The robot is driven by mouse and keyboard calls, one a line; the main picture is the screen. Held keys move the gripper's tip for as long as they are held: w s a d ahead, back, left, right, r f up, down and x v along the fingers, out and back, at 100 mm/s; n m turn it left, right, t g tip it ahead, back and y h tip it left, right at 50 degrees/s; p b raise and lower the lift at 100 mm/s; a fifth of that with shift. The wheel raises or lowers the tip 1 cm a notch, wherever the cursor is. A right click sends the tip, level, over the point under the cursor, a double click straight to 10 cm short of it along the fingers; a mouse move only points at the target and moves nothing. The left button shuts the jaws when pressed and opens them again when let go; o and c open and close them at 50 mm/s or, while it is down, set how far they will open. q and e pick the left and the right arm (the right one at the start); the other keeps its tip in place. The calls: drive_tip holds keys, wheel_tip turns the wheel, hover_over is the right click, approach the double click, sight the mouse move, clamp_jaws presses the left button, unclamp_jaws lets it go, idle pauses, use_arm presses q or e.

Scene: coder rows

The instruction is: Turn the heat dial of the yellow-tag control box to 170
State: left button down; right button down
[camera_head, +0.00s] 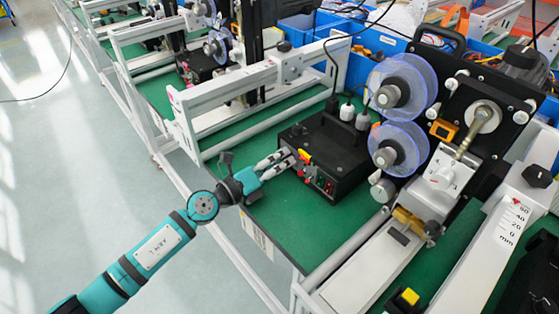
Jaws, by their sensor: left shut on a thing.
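The black control box (335,145) sits on the green bench top, with its front panel facing the lower left. A small yellow tag (304,155) and a red part show on that panel, with small lit or coloured switches to their right. My left gripper (290,157) reaches in from the left, its pale fingers against the left end of the panel, and is shut on the heat dial there. The fingers hide the dial, so its setting and scale cannot be read. My right gripper is not in view.
Blue spools (405,85) on a black upright machine stand close to the right of the box. A white frame rail (235,85) runs behind my gripper. Cables with plugs (347,110) rise from the box's back. Green bench top (305,215) in front is clear.

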use_arm(q)
drive_tip(key=c, duration=1.3)
unclamp_jaws()
drive_tip(key=v, duration=1.2)
drive_tip(key=shift+w, duration=0.1)
